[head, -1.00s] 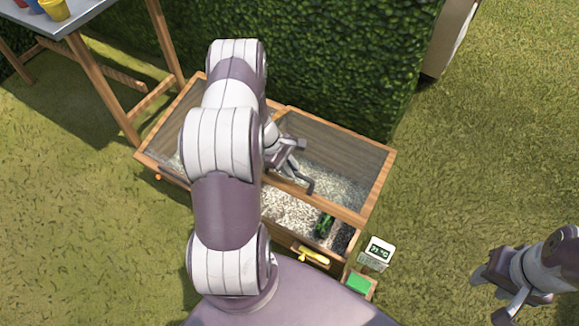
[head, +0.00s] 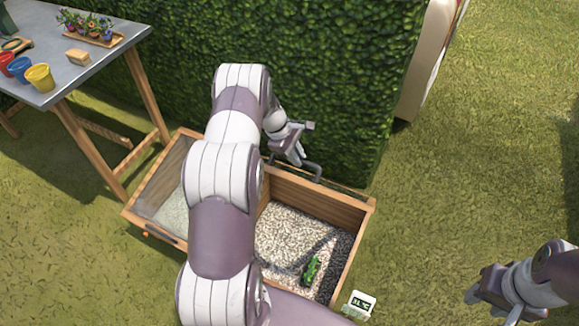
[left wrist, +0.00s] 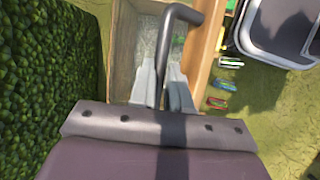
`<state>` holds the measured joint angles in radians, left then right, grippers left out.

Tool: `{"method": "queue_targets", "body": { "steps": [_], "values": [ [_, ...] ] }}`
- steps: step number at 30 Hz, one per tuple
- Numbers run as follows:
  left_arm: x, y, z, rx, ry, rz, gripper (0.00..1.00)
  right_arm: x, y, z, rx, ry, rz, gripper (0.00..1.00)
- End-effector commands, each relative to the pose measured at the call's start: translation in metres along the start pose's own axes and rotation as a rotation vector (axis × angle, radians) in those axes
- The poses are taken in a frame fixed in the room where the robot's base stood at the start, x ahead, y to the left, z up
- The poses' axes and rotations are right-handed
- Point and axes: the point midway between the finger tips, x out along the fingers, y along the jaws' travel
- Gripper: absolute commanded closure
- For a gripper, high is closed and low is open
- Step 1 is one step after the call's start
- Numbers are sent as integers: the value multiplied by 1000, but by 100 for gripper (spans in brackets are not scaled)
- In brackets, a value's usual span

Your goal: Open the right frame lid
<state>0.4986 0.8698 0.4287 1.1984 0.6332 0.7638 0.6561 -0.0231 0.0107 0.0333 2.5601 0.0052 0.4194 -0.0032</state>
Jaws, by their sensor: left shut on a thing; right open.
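The right compartment (head: 305,225) of the wooden cold frame is uncovered in the head view, with pale gravel and a small green item (head: 311,270) inside. Its lid (head: 350,193) appears swung up at the back by the hedge, seen nearly edge-on. My left gripper (head: 302,160) is at that back edge, shut on the dark curved lid handle (head: 316,170). The left wrist view shows the handle (left wrist: 172,38) between my left fingers (left wrist: 163,88). The left lid (head: 163,185) lies closed. My right gripper (head: 485,298) is open and empty, out over the grass at right.
A hedge (head: 330,90) stands close behind the frame. A table (head: 85,70) with colored pots and flowers is at the upper left. A small temperature display (head: 359,304) stands at the frame's front right corner. Grass at the right is clear.

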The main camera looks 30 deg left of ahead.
Motion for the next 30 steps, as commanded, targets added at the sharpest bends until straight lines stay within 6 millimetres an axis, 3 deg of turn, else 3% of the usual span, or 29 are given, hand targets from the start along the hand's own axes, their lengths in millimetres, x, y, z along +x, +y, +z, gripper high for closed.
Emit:
{"method": "queue_targets", "body": {
  "steps": [9,10,12,23,30],
  "values": [
    [3,0,0,-3,1,-4,100,1,0,0,0,0,0,57],
    [3,0,0,-3,1,-4,80,1,0,0,0,0,0,57],
    [3,0,0,-3,0,-4,58,1,0,0,0,0,0,57],
    [-6,2,0,-2,1,0,58,0,0,0,0,0,0,57],
    [-66,3,-1,-2,2,0,58,1,0,0,0,0,0,57]
  ]
}}
